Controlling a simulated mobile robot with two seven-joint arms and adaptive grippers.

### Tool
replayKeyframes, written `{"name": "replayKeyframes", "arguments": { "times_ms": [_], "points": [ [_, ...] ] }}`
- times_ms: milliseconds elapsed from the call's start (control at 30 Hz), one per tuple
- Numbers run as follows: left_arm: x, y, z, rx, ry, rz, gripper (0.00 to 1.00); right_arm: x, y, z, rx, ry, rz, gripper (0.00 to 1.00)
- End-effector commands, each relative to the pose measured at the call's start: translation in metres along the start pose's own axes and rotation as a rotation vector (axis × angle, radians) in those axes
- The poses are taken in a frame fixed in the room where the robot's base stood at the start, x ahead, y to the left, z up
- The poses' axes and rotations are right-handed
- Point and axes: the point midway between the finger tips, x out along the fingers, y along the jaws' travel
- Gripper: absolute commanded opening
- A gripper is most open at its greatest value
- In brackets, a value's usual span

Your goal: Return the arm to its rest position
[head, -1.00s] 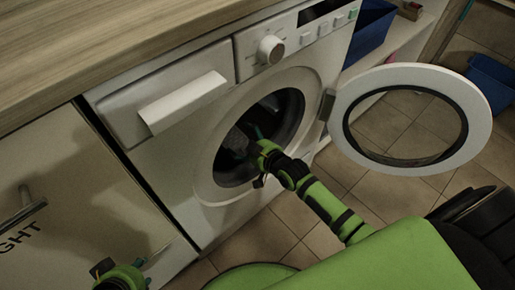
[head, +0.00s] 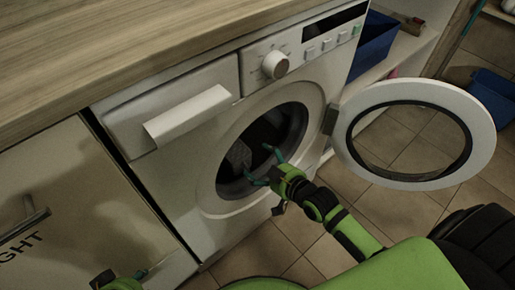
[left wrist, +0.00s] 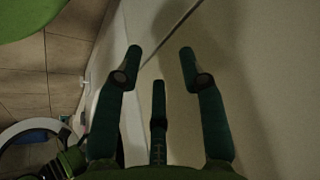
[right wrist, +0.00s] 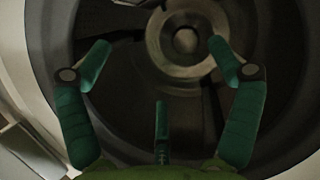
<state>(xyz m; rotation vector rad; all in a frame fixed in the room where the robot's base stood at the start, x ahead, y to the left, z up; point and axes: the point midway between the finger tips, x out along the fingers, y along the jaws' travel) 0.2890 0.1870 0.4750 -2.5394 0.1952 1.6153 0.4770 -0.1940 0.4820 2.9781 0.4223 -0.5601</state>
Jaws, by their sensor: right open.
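My right gripper (head: 262,167) is open and empty, just in front of the drum opening (head: 250,135) of the white washing machine (head: 170,175). In the right wrist view its spread fingers (right wrist: 157,55) face the dark drum with its round metal hub (right wrist: 186,40). A grey patterned thing (head: 238,155) shows inside the drum in the head view; I cannot tell what it is. My left gripper (left wrist: 161,62) is open and empty in the left wrist view, facing a pale cabinet front (left wrist: 230,60). In the head view only part of the left arm shows at the bottom left.
The round washer door (head: 483,150) stands open to the right of my right arm. A wooden worktop (head: 110,50) runs above the machine. A blue bin (head: 372,40) sits on the shelf at right, and another blue bin (head: 492,92) stands farther right. Tiled floor (head: 395,215) is clear below.

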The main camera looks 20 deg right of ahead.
Motion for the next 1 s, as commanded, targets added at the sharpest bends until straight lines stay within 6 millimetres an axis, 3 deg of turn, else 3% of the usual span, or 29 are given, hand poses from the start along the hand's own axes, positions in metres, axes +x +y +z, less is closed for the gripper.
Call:
{"name": "replayKeyframes", "arguments": {
  "times_ms": [233, 367, 600, 1000],
  "points": [
    [0.000, 0.000, 0.000, 0.000, -0.001, 0.000, 0.40, -0.001, -0.002, 0.001, 0.001, -0.007, -0.002, 0.91],
    [0.000, 0.000, 0.000, 0.000, -0.001, 0.000, 0.40, -0.011, -0.016, 0.010, 0.004, -0.083, -0.011, 0.91],
    [0.000, 0.000, 0.000, 0.000, 0.000, 0.000, 0.40, -0.065, -0.048, 0.042, 0.013, -0.384, 0.000, 0.91],
    [0.000, 0.000, 0.000, 0.000, 0.000, 0.000, 0.40, -0.143, -0.059, 0.067, 0.057, -0.691, 0.067, 0.91]
  ]
}}
